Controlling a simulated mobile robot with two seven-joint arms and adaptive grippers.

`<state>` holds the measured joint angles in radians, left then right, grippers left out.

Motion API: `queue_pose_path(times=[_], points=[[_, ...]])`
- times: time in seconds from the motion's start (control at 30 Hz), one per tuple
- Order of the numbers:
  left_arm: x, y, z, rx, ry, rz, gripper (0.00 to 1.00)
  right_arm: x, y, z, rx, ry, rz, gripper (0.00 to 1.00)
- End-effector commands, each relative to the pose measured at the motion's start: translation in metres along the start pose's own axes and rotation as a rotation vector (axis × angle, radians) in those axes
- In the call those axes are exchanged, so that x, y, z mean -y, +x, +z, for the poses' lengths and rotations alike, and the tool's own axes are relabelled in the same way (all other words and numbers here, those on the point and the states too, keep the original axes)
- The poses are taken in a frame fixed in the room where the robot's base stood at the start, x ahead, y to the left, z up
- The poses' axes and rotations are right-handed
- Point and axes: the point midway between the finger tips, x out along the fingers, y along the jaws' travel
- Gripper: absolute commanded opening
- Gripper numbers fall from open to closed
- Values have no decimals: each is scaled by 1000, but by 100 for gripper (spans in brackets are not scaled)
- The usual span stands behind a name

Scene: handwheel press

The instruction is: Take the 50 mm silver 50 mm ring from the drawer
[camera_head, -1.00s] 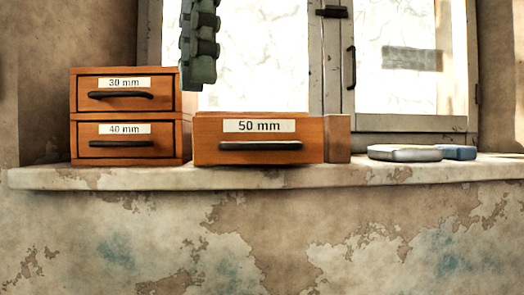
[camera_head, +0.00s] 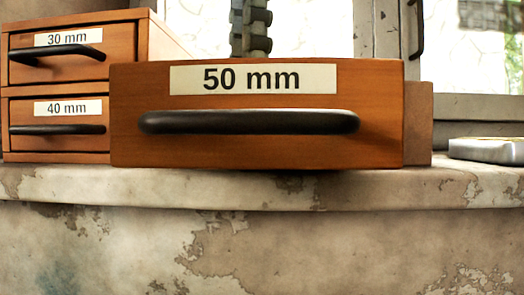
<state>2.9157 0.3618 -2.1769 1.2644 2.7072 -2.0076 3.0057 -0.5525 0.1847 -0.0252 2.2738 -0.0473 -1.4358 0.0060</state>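The 50 mm drawer (camera_head: 255,152) stands large at the centre of the head view, facing me. It has an orange-brown wooden front, a white "50 mm" label (camera_head: 252,80) and a long black bar handle (camera_head: 248,122). Its front appears to stand forward of the wooden case (camera_head: 418,124) that shows at its right. The drawer's inside cannot be seen from this low angle, and no silver ring is visible.
The 30 mm drawer (camera_head: 85,67) and 40 mm drawer (camera_head: 75,142) are stacked at the left, both seemingly closed. A flat silvery object (camera_head: 488,150) lies on the worn sill (camera_head: 300,190) at the right. A dark grey segmented thing (camera_head: 250,28) rises behind the drawer front, before the window.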

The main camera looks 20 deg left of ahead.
Motion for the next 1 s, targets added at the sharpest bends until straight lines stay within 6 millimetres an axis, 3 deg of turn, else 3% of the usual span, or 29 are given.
queue_pose_path(times=[0.23,0.5,0.83,1.0], points=[[-1,15,0,-1,0,-1,27,-4,-17,-1,-10,1,13,100],[-3,53,0,-1,0,0,27,-8,-35,1,-16,2,25,100],[-3,59,1,0,0,-1,27,-9,-40,1,-18,3,27,100],[-3,59,1,0,0,-1,6,-9,-40,1,-19,3,27,100]])
